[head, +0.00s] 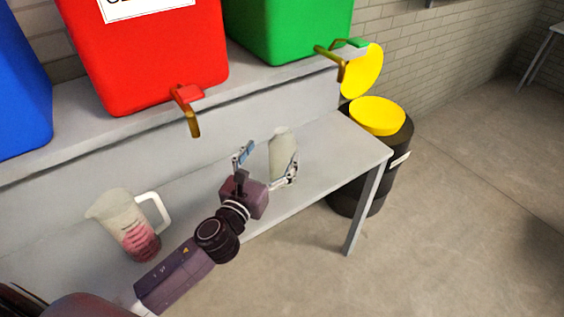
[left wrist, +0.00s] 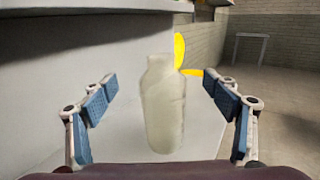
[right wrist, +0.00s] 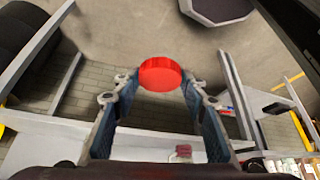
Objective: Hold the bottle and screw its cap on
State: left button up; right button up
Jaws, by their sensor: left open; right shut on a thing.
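A pale, translucent bottle (head: 283,150) without a cap stands on the grey lower shelf, near its right end. My left gripper (head: 265,165) is open, with its fingers spread to either side of the bottle. In the left wrist view the bottle (left wrist: 163,105) is upright between the open fingers, with gaps on both sides, and no finger appears to touch it. My right gripper (right wrist: 160,82) is shut on a red round cap (right wrist: 160,74), held at its fingertips. The right gripper and cap are not in the head view.
A pitcher (head: 125,225) with pinkish-red liquid stands on the shelf at left. Red (head: 145,50) and green (head: 290,25) containers with taps stand on the ledge above. A black bin with a yellow lid (head: 377,115) is beyond the shelf's right end.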

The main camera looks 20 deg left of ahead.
aim_at(277, 158)
pick_arm(q)
notch_tip(277, 158, down, 4)
jog(key=shift+d+f+b, duration=0.15)
jog(key=shift+b, duration=0.5)
pick_arm(e)
notch_tip(277, 158, down, 2)
jog(key=shift+d, duration=0.15)
pick_arm(q)
jog(key=shift+w+d, duration=0.1)
jog(key=shift+w, duration=0.5)
pick_arm(e)
jog(key=shift+r, duration=0.25)
pick_arm(q)
jog(key=shift+w+f, duration=0.1)
jog(key=shift+w, duration=0.15)
jog(key=shift+w+r+p, duration=0.2)
jog(key=shift+w+p, duration=0.15)
pick_arm(e)
jog(key=shift+r, duration=0.1)
pick_arm(q)
jog(key=w, duration=0.5)
jog(key=shift+d+f, duration=0.15)
jog(key=shift+d, duration=0.05)
pick_arm(e)
jog(key=shift+r, duration=0.2)
pick_arm(q)
jog(key=shift+c, duration=0.5)
